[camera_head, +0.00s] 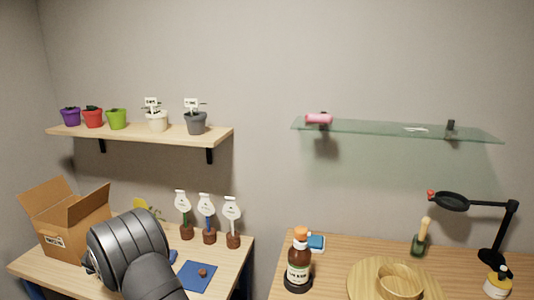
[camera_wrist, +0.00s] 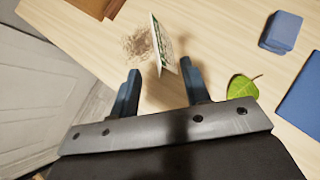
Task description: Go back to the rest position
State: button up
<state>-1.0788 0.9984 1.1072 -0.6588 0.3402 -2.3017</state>
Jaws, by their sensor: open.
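My gripper (camera_wrist: 160,80) shows in the wrist view with its two blue fingers spread apart and nothing held between them. It is above the wooden table (camera_wrist: 215,30). A thin white card with green print (camera_wrist: 163,46) stands or leans just beyond the fingertips, near the right finger. I cannot tell whether it touches that finger. In the head view my dark arm covers part of the left table (camera_head: 233,262), and the gripper is mostly hidden behind it.
Soil crumbs (camera_wrist: 138,44), a green leaf (camera_wrist: 242,87), a blue block (camera_wrist: 281,32) and a blue mat (camera_head: 197,276) lie nearby. An open cardboard box (camera_head: 62,222) stands left of my arm. Labelled brown pots (camera_head: 209,236) stand behind. A shelf (camera_head: 140,133) with pots hangs above.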

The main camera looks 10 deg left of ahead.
jog(key=x, duration=0.9)
jog(key=shift+d, duration=0.1)
jog(key=r, duration=0.4)
jog(key=shift+w+d+r, duration=0.1)
jog(key=shift+d+r, duration=0.1)
jog(key=shift+r, duration=0.15)
jog(key=w+d+r, duration=0.5)
jog(key=d+r, duration=0.2)
jog(key=d, duration=0.3)
notch_tip(320, 180, up, 12)
jog(key=w+d+m+t+h, duration=0.1)
jog(key=w+d+m+h, duration=0.1)
jog(key=w+d, duration=0.8)
jog(key=d+m, duration=0.1)
jog(key=d, duration=0.2)
jog(key=shift+d, duration=0.25)
jog(key=shift+w+f, duration=0.1)
